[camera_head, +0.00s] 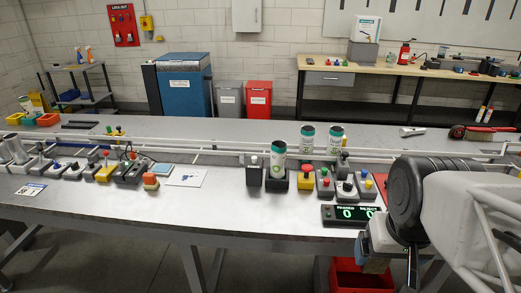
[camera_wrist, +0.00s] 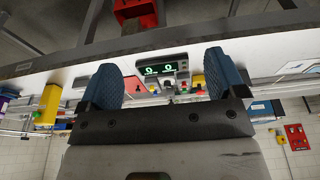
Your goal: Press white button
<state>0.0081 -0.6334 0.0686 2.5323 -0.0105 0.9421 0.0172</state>
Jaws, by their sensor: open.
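My gripper (camera_wrist: 165,72) is open and empty, with its two blue-padded fingers wide apart in the wrist view. In the head view my gripper (camera_head: 376,264) hangs at the lower right, in front of the table's front edge and near the counter display. A control box with a pale round face and a dark centre (camera_head: 346,189) stands on the table behind the display. I cannot tell for sure that it carries the white button. In the wrist view small control boxes lie between and beyond the fingers, partly hidden by them. My gripper touches none of them.
A black display with green digits (camera_head: 350,214) stands at the table's front. Beside the row are a yellow box with a red button (camera_head: 305,179) and a grey multi-button box (camera_head: 368,187). White-green cans (camera_head: 278,160) stand behind. A red bin (camera_head: 360,276) sits below.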

